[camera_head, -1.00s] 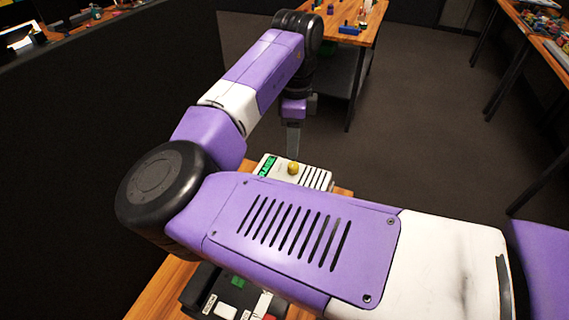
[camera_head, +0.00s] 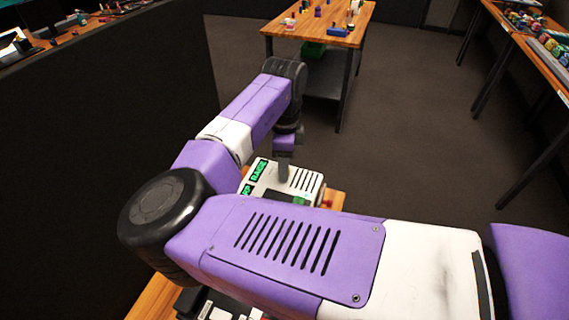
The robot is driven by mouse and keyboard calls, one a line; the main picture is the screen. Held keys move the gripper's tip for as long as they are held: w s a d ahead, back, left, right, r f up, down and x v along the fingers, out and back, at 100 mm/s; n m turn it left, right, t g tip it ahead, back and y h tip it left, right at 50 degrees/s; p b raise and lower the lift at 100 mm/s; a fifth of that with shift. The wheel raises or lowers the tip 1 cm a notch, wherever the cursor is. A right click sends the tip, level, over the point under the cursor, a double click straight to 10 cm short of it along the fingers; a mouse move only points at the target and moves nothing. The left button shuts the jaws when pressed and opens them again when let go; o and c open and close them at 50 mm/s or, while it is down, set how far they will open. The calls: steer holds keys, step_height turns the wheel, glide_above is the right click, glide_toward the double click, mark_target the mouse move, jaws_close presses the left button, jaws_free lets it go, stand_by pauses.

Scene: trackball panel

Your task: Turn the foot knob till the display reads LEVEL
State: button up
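A pale panel (camera_head: 301,174) with dark slots stands on the wooden table beyond my forearm. It bears a green display (camera_head: 259,170) whose dark letters look like RAISE, and a second green patch (camera_head: 246,189), partly hidden. My gripper (camera_head: 284,174) points down over the panel's middle, its tip at or just above the panel top. Whether it touches or holds anything cannot be made out. A small red part (camera_head: 327,203) shows at the panel's right edge. I cannot tell whether this is the foot knob. My forearm hides the panel's near side.
A black box (camera_head: 207,306) with white labels lies on the near table, mostly under my arm. A dark partition (camera_head: 110,150) stands close on the left. Another table with small items (camera_head: 322,32) is at the back. Open floor lies to the right.

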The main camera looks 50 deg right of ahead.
jaws_close()
steer(key=shift+m, duration=0.4)
steer(key=m, duration=1)
steer(key=shift+b, duration=0.4)
steer(key=shift+r, duration=0.1)
steer(key=shift+o, duration=1.1)
jaws_free()
